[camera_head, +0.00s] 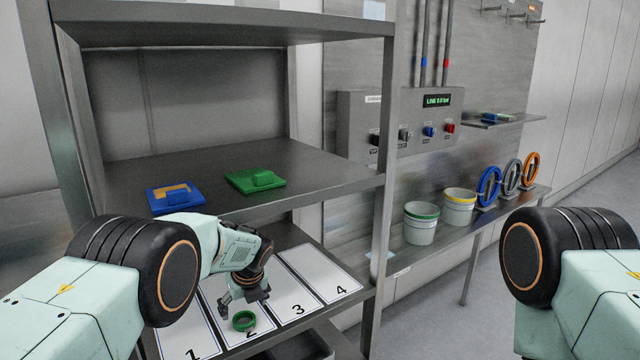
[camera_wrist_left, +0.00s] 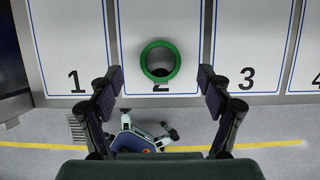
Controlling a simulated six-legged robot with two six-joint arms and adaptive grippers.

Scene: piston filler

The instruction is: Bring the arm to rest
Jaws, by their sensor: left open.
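My left gripper (camera_head: 246,297) is above the lower shelf, close to the card numbered 2. In the left wrist view its two fingers (camera_wrist_left: 160,92) stand wide apart with nothing held between them. A green ring (camera_head: 243,320) lies on card 2; it also shows in the left wrist view (camera_wrist_left: 160,61), ahead of and between the fingertips and apart from them. Of my right arm only a shoulder part shows at the right edge of the head view; its gripper is out of the picture.
Cards 1, 3 (camera_head: 297,306) and 4 (camera_head: 340,288) look bare. A shelf post (camera_head: 386,130) stands to the right. Two buckets (camera_head: 420,225) and several rings stand on a side bench.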

